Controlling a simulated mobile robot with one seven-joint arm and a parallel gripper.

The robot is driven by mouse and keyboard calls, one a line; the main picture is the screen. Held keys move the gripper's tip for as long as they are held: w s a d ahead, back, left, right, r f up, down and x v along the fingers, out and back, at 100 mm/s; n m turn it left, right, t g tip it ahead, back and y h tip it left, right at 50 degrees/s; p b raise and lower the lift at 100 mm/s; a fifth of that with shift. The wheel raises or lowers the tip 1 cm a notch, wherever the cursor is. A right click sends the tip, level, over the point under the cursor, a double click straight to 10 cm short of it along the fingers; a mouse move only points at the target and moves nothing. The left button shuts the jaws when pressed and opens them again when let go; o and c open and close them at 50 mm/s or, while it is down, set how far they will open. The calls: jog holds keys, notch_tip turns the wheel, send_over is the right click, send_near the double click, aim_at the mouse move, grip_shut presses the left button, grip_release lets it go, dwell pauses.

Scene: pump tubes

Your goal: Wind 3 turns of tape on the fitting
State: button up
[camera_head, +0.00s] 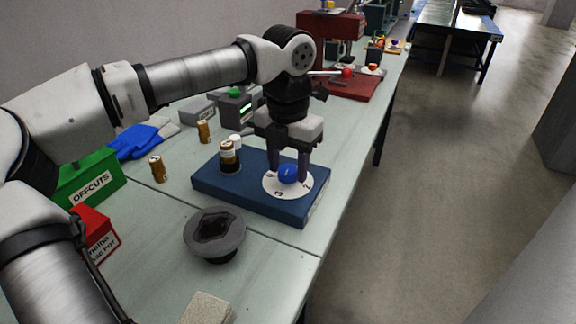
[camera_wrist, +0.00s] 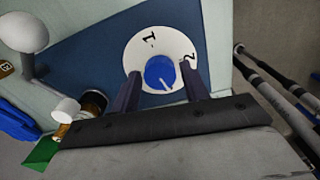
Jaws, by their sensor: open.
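A blue board (camera_head: 210,180) lies on the bench. On it is a white dial (camera_head: 279,192) with numbers around its edge; 1 and 2 read clearly in the wrist view (camera_wrist: 140,44). A round blue knob (camera_head: 286,174) with a pale pointer line is at the dial's middle; it also shows in the wrist view (camera_wrist: 159,72). My gripper (camera_head: 289,179) points down, open, with one finger on each side of the knob. I cannot tell whether the fingers touch it.
A dark grey funnel-like bowl (camera_head: 214,235) stands in front of the board. A green OFFCUTS bin (camera_head: 90,180) and a red bin (camera_head: 97,236) are at left. The bench's right edge is close to the board.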

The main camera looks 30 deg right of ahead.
aim_at(288, 169)
jog(key=n+b, duration=0.1)
jog(key=n, duration=0.3)
jog(key=shift+f, duration=0.1)
jog(key=shift+n, duration=1.3)
jog(key=c, duration=0.8)
jog(key=shift+r+m+p, duration=0.25)
jog(key=shift+m+p, duration=0.25)
jog(key=shift+m, duration=0.4)
jog(key=shift+c, duration=0.2)
jog(key=o, duration=1.2)
jog(key=shift+f, duration=0.15)
jog(key=shift+c, duration=0.2)
notch_tip(288, 169, up, 14)
jog(key=p, duration=0.1)
